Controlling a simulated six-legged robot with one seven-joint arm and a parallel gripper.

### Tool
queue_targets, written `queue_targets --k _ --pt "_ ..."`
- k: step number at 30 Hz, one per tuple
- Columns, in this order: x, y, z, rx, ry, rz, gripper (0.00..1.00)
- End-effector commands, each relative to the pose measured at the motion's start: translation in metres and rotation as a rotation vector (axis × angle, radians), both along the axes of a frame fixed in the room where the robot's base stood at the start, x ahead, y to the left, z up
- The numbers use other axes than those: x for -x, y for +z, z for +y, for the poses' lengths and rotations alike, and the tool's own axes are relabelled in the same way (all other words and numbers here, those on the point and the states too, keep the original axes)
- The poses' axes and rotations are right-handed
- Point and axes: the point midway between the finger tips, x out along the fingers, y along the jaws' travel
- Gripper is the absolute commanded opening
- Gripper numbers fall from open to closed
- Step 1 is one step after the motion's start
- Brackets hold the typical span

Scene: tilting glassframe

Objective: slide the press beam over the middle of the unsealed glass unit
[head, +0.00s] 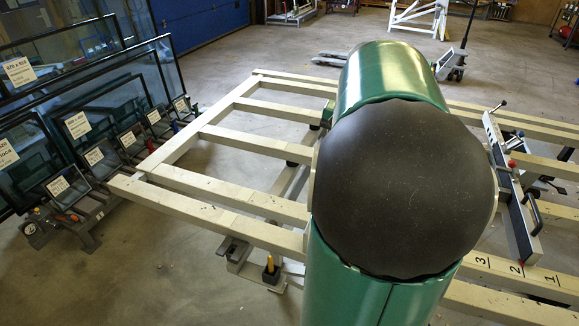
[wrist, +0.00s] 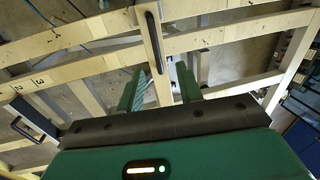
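A grey-and-black crossbar (head: 512,195) with a black side handle lies across the pale frame at the right of the head view, near the marks 3, 2, 1; it looks like the press beam. A similar black handle and dark bar show at the left of the wrist view (wrist: 32,122). My gripper (wrist: 160,68) is open, its two green fingers apart. A pale bar with a long black handle (wrist: 153,42) appears between and beyond the fingers; I cannot tell whether they touch it. In the head view my arm hides the gripper and mid-frame. No unsealed glass unit is clearly identifiable.
The pale slatted frame (head: 190,140) has open gaps between its slats. Racks of labelled glass panes (head: 60,130) stand at the left. A yellow-handled part (head: 270,268) sits low by the frame's front. A pallet truck (head: 450,62) stands behind. Bare floor (head: 260,45) lies beyond.

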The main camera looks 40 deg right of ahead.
Motion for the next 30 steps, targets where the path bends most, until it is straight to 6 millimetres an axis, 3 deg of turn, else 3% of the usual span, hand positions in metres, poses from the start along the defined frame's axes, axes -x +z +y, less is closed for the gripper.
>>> queue_targets --k 3,8,24,30 --pt "0.008 0.002 -0.017 -0.022 -0.043 -0.021 0.36" --pt "0.006 -0.007 -0.019 -0.029 -0.049 -0.025 0.36" --pt "-0.019 -0.105 -0.011 -0.029 -0.046 -0.024 0.36" --pt "-0.024 -0.128 -0.01 -0.027 -0.044 -0.025 0.36"
